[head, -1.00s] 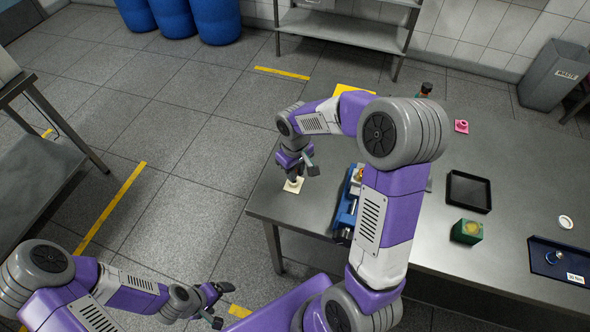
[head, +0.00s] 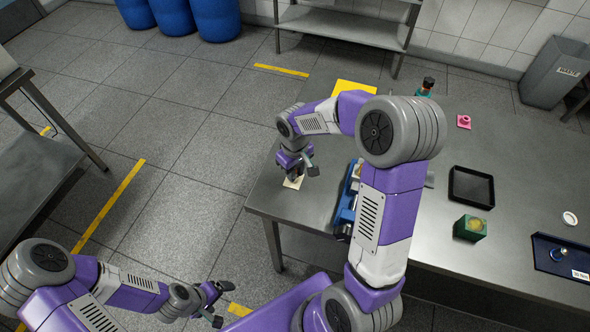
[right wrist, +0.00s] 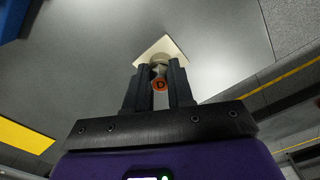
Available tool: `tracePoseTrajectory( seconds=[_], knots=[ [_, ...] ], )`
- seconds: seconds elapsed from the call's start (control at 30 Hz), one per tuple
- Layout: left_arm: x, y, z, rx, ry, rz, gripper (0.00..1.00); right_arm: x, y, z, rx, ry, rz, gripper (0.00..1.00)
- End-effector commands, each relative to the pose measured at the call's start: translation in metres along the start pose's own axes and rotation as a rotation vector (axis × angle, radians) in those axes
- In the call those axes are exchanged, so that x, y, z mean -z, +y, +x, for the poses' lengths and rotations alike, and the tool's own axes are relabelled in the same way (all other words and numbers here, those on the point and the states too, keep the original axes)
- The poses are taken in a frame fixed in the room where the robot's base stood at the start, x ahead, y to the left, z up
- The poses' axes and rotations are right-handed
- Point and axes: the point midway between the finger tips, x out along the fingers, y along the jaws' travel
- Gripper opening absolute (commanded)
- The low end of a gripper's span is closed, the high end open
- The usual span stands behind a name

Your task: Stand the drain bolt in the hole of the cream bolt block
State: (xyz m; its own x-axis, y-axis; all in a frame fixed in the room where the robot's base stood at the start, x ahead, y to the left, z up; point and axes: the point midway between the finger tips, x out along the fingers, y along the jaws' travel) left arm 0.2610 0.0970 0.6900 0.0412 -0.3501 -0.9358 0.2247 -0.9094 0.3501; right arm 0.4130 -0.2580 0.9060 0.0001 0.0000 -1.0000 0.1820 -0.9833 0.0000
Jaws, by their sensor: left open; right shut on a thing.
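The cream bolt block (head: 290,184) lies at the left edge of the metal table. In the right wrist view the cream block (right wrist: 176,46) shows just beyond my fingertips. My right gripper (head: 298,177) points down over the block. In that wrist view my right gripper (right wrist: 159,66) is shut on the drain bolt (right wrist: 159,85), whose orange end carries a "D". The bolt's far end is at the block, but I cannot tell whether it is in the hole. My left gripper (head: 222,304) is open and empty, away from the table at the lower left.
A blue device (head: 345,208) stands right of the block, partly behind my right arm. Further right are a black tray (head: 453,197), a green block (head: 467,229), a pink piece (head: 464,121) and a dark blue tray (head: 545,264). A yellow sheet (head: 353,87) lies at the back.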

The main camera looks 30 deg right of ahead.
Motion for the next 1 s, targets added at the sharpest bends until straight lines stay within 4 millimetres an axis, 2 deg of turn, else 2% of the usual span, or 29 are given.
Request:
tracePoseTrajectory(
  seconds=[0.03, 0.07, 0.23, 0.57, 1.0],
  knots=[
    [0.000, -0.001, 0.002, 0.000, 0.000, 0.000, 0.90, 0.000, 0.000, 0.002, 0.000, 0.000, 0.000, 0.00],
    [0.000, 0.000, 0.001, 0.000, 0.000, 0.000, 0.90, 0.000, 0.000, 0.001, 0.000, 0.000, 0.000, 0.27],
    [0.000, 0.000, 0.000, 0.000, 0.000, 0.000, 0.90, 0.000, 0.000, 0.001, 0.000, 0.000, 0.000, 0.52],
    [0.000, 0.000, -0.001, 0.000, 0.000, 0.000, 0.90, 0.000, 0.000, -0.004, 0.000, 0.002, 0.000, 0.52],
    [-0.001, 0.006, -0.017, 0.000, 0.000, 0.000, 0.90, 0.001, 0.000, -0.069, 0.000, 0.003, 0.000, 0.52]
  ],
)
